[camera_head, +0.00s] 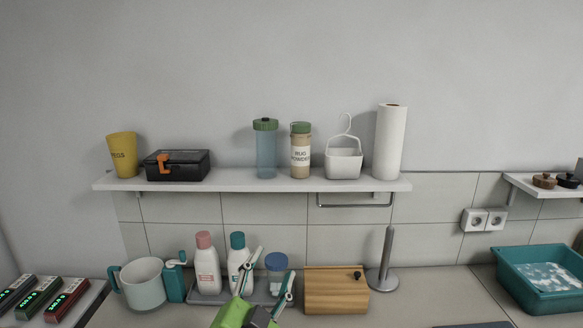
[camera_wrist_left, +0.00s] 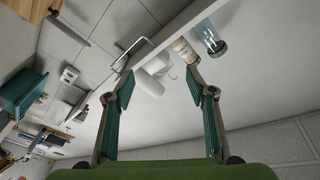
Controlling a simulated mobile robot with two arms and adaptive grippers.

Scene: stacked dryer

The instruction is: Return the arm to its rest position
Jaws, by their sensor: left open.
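My left gripper (camera_head: 268,275) is at the bottom of the head view, its green body low and its two fingers apart, pointing up. It stands in front of the tray of bottles and left of the wooden box, with nothing between its fingers. In the left wrist view the gripper (camera_wrist_left: 160,90) also shows open and empty, its teal finger pads wide apart. Beyond the fingers are the shelf underside and the wall. My right gripper is in neither view.
A white wall shelf (camera_head: 240,186) holds a paper towel roll (camera_head: 390,143), a black box (camera_head: 177,166) and several containers. On the counter are a pitcher (camera_head: 143,286), white bottles (camera_head: 207,268), a wooden box (camera_head: 336,291), a metal stand (camera_head: 387,262) and a teal basin (camera_head: 507,268).

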